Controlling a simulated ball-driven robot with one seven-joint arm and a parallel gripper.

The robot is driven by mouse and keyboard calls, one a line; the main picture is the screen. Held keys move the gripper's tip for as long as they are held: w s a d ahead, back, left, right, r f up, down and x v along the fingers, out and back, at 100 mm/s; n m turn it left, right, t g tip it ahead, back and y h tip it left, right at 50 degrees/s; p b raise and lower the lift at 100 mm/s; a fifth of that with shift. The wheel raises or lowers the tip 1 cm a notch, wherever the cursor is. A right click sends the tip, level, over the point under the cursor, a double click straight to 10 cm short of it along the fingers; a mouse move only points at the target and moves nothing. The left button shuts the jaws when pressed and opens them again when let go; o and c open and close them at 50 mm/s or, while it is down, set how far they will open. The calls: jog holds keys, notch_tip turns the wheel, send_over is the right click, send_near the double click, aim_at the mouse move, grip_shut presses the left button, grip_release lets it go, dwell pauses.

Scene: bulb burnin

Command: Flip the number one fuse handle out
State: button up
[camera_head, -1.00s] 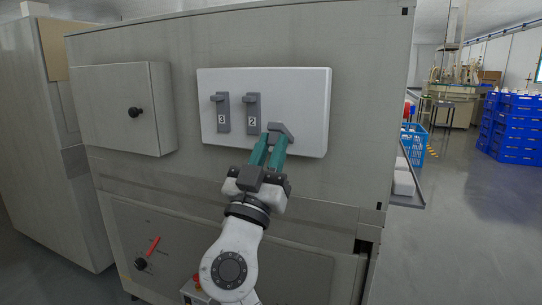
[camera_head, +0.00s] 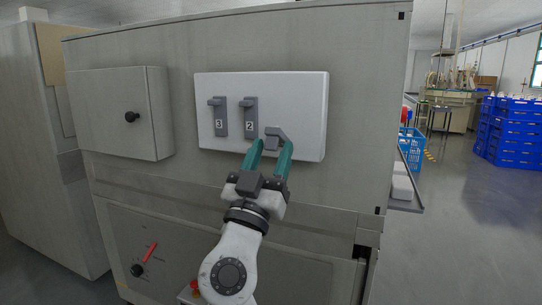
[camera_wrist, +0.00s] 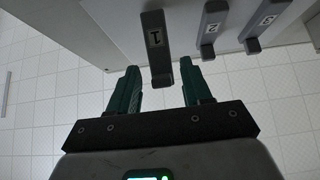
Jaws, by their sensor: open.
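The number one fuse handle (camera_head: 277,136) is the grey lever at the lower right of the white fuse panel (camera_head: 309,100). It juts out from the panel and sits lower than the other two handles. In the wrist view the handle marked 1 (camera_wrist: 156,42) points toward me between the fingers. My gripper (camera_head: 270,150) has teal fingers, open, one on each side of the handle's lower end. The wrist view shows the open gripper (camera_wrist: 160,68) with gaps beside the handle. The label 1 is not visible in the head view.
Fuse handle 2 (camera_head: 249,117) and fuse handle 3 (camera_head: 219,118) stand upright, flat along the panel to the left. A box with a black knob (camera_head: 132,116) is further left. Free floor and blue crates (camera_head: 512,130) lie to the right.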

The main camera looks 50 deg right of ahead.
jog(key=v, duration=1.1)
jog(key=shift+d, duration=0.1)
jog(key=s+d+f+n+g+y, duration=0.1)
jog(key=s+d+f+n+y, duration=0.2)
jog(key=f, duration=0.6)
jog(key=s+d+f+n+g+y+p, duration=0.1)
jog(key=s+d+f+y, duration=0.15)
jog(key=f+y, duration=0.4)
jog(key=s+d+f+n+g+y, duration=0.1)
jog(key=s+d+f+g+y, duration=0.2)
jog(key=f, duration=0.8)
jog(key=s+a+f+n+g+y, duration=0.1)
jog(key=s+a+f+n+y, duration=0.4)
jog(key=f, duration=0.4)
jog(key=s+a+f+n+g+y, duration=0.2)
jog(key=s+a+f+n+y, duration=0.1)
jog(key=s+a+f+y, duration=0.4)
notch_tip(320, 180, up, 37)
jog(key=s+p, duration=0.1)
jog(key=p, duration=3.8)
jog(key=shift+s+d+n+h, duration=0.15)
jog(key=shift+d+n+h, duration=0.1)
jog(key=shift+n+h, duration=0.1)
jog(key=shift+f, duration=0.2)
